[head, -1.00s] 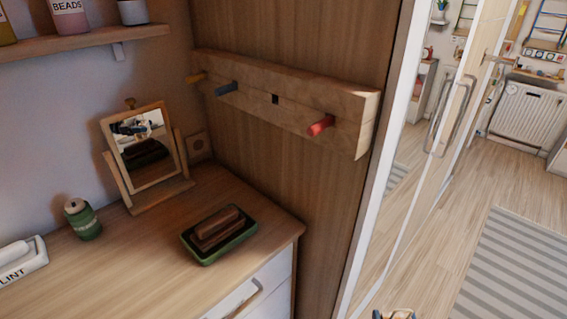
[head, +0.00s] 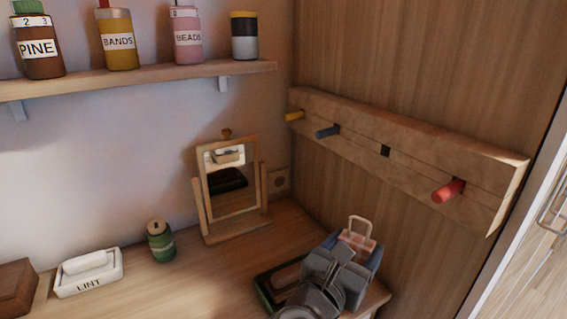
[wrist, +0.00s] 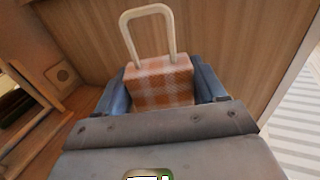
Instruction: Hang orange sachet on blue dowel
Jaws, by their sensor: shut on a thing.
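The orange checked sachet (wrist: 160,82) with a pale loop (wrist: 148,12) is held upright between the blue fingers of my gripper (wrist: 162,88) in the wrist view. In the head view my gripper (head: 357,250) is over the right end of the dresser top, and the sachet's loop (head: 355,226) sticks up above it. The blue dowel (head: 327,132) juts from the wooden rail on the wall, up and left of my gripper. The dowel is bare. The sachet and dowel are apart.
The rail (head: 420,165) also carries a yellow dowel (head: 294,116), a red dowel (head: 448,191) and a dark square hole. A tilting mirror (head: 231,185), green can (head: 160,241) and LINT box (head: 88,272) stand on the dresser. My arm partly hides a green tray (head: 266,292). A shelf (head: 150,80) holds several jars.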

